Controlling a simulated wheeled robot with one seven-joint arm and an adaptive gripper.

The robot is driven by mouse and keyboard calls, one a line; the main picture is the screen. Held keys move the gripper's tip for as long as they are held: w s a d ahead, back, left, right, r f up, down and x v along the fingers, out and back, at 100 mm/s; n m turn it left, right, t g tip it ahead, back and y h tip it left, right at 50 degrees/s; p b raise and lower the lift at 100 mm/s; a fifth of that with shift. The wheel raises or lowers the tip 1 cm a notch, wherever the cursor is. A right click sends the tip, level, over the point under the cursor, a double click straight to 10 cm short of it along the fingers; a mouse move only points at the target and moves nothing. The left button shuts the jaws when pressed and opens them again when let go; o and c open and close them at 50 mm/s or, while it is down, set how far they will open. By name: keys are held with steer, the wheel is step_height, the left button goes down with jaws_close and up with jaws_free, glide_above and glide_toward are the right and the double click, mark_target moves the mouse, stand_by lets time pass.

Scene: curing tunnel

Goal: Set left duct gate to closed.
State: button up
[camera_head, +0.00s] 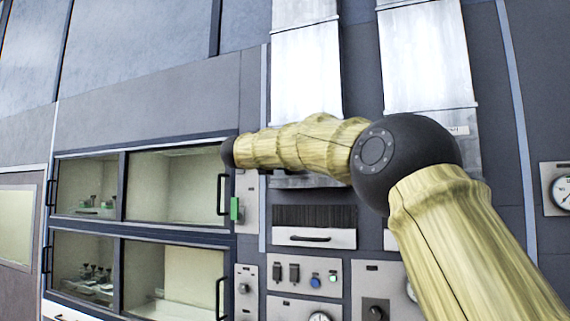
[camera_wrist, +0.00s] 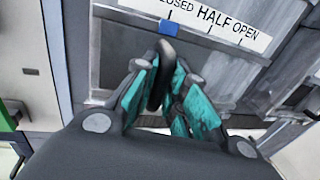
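In the wrist view my gripper (camera_wrist: 165,75) has its teal fingers drawn in on both sides of a dark upright handle (camera_wrist: 166,50), apparently touching it. Behind it is a white scale strip (camera_wrist: 225,22) reading CLOSED, HALF, OPEN, with the first word partly cut off. A blue marker (camera_wrist: 171,26) sits just below the tick by CLOSED, left of the HALF tick. In the head view the left metal duct (camera_head: 306,75) runs down behind my arm, which hides its gate and scale. My gripper cannot be made out there.
A second duct (camera_head: 426,55) stands to the right. Glass-fronted cabinets (camera_head: 175,190) with dark handles are at the left, near a green switch (camera_head: 236,209). Below the ducts are a vent with a handle (camera_head: 314,237), a control panel (camera_head: 303,275) and gauges.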

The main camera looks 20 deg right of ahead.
steer(key=o, duration=0.3)
steer(key=shift+a, duration=0.15)
steer(key=shift+o, duration=0.3)
steer(key=shift+w+a, duration=0.1)
steer(key=shift+w, duration=0.05)
steer(key=shift+s, duration=0.25)
steer(key=v, duration=1.1)
steer(key=shift+a, duration=0.35)
steer(key=shift+f, duration=0.1)
